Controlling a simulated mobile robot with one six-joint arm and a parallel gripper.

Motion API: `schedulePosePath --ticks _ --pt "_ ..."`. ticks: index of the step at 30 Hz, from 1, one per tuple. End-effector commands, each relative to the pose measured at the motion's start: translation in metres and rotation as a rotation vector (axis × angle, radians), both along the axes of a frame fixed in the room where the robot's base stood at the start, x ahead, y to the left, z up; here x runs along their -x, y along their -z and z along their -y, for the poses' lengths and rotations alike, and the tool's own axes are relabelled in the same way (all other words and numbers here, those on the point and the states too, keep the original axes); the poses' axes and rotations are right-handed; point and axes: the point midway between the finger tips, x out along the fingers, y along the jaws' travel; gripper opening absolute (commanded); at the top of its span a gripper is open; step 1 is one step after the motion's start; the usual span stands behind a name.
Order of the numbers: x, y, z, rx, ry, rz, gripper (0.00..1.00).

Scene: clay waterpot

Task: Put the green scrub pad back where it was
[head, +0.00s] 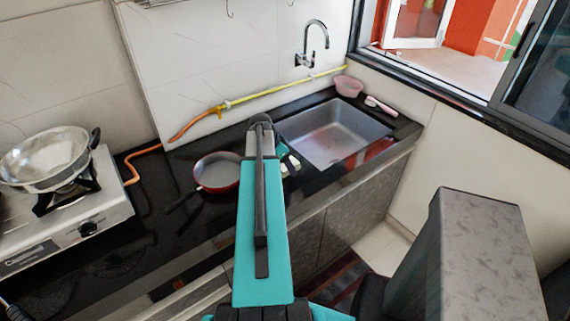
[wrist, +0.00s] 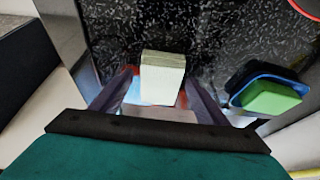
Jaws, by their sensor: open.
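A bright green pad (wrist: 272,98) sits in a dark, blue-rimmed holder (wrist: 238,84) at the right of the wrist view. A pale, greenish-white block (wrist: 163,75) lies on the black counter between my gripper's fingers (wrist: 160,80). The fingers stand apart, one at each side of the block, and I cannot tell whether they touch it. In the head view my arm hides much of this spot. Small pale pieces (head: 293,162) show just right of the arm, near the sink, too small to tell apart.
The sink (head: 335,135) is right of my gripper. A red pan (head: 217,172) is close on the left, with its rim (wrist: 305,8) in the wrist view's corner. A stove with a wok (head: 45,155) stands far left. The black counter (head: 150,215) has free room between.

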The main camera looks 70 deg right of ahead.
Motion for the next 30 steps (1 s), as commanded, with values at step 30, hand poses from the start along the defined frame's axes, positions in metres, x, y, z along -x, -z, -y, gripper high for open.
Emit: schedulePosePath --ticks 30 --pt "-0.021 -0.090 -0.032 0.002 -0.002 0.001 0.68"
